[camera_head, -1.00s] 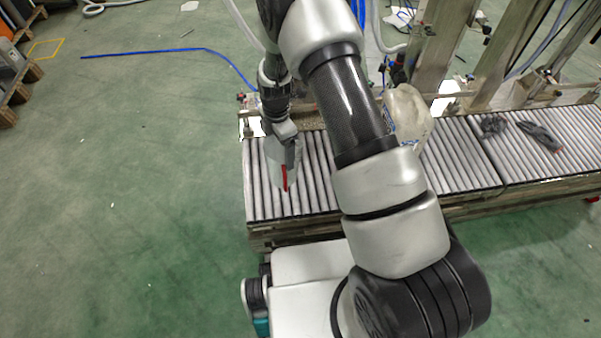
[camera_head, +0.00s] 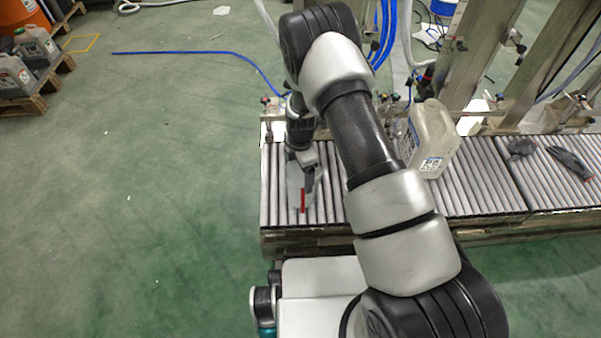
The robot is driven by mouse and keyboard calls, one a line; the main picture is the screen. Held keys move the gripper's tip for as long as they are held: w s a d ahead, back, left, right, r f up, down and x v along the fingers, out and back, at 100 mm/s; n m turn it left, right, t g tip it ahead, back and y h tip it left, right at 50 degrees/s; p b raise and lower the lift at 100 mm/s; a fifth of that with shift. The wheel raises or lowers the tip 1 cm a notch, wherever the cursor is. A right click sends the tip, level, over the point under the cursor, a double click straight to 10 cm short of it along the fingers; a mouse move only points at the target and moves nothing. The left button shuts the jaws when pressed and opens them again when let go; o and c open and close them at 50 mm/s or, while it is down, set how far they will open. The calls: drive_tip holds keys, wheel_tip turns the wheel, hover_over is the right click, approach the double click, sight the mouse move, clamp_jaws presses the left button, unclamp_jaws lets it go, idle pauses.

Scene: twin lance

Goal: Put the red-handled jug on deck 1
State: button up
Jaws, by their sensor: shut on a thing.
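The red-handled jug (camera_head: 296,193) is a pale, whitish jug with a red handle (camera_head: 303,202). It is at the left end of the grey roller conveyor (camera_head: 480,195). My gripper (camera_head: 302,172) points down and is shut on the jug from above. The gripper and arm hide part of the jug, and I cannot tell whether its base touches the rollers. No label marking deck 1 can be read.
A large translucent jug with a blue-and-white label (camera_head: 432,140) stands on the conveyor right of my arm. Dark gloves (camera_head: 568,160) lie farther right. Metal posts (camera_head: 480,55) rise behind. Grey canisters (camera_head: 38,45) stand on pallets at far left. Green floor at left is mostly clear.

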drive_tip(key=o, duration=1.4)
drive_tip(key=shift+o, duration=0.2)
drive_tip(key=s+d+r+m+t+p, duration=0.1)
drive_tip(key=s+d+r+m+p, duration=0.3)
drive_tip(key=r, duration=1.5)
drive_tip(key=s+d+r+m+t+b, duration=0.1)
drive_tip(key=r+m, duration=0.5)
drive_tip(key=r, duration=1.3)
drive_tip(key=s+d+r+m+t, duration=0.1)
drive_tip(key=s+d+r+m, duration=0.2)
drive_tip(key=s+r+m, duration=0.3)
drive_tip(key=s+d+r+m+t, duration=0.2)
drive_tip(key=s+r+m, duration=0.4)
drive_tip(key=s, duration=0.9)
drive_tip(key=shift+d+r+m+t, duration=0.3)
drive_tip(key=shift+d+r+m, duration=0.1)
drive_tip(key=shift+d+r, duration=0.2)
